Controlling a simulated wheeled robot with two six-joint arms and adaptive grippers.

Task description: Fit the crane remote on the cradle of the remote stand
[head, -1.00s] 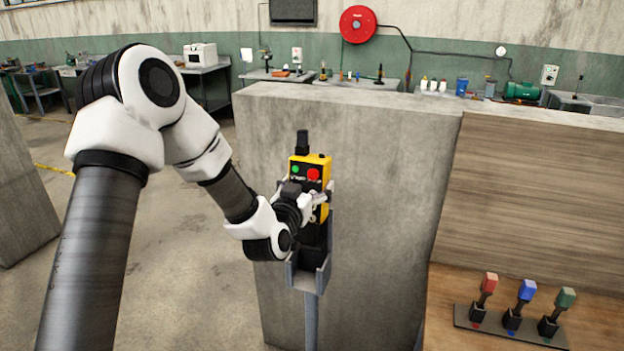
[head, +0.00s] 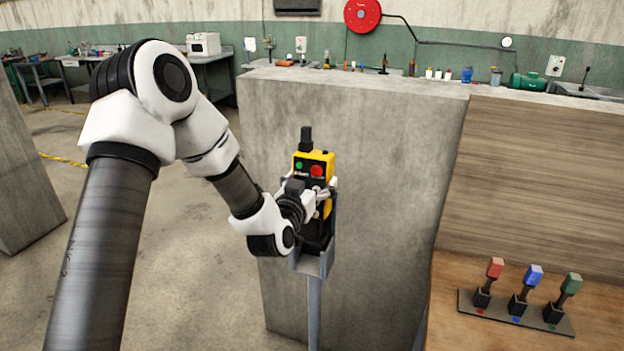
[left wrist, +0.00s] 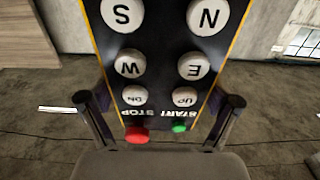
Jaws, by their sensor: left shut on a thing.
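The yellow and black crane remote (head: 327,158) stands upright at the grey remote stand (head: 314,290), its lower part inside or just in front of the cradle (head: 311,263). I cannot tell whether it is fully seated. My left gripper (head: 314,192) is shut on the remote from the front. In the left wrist view the remote's button face (left wrist: 160,60) fills the middle, with the gripper's fingers (left wrist: 160,118) on either side near the red and green buttons. The gripper hides part of the remote in the head view. My right gripper is not in view.
A concrete block (head: 390,170) stands right behind the stand. A wooden table (head: 445,325) at the right carries a plate with red, blue and green levers (head: 515,310). The floor (head: 190,280) left of the stand is free.

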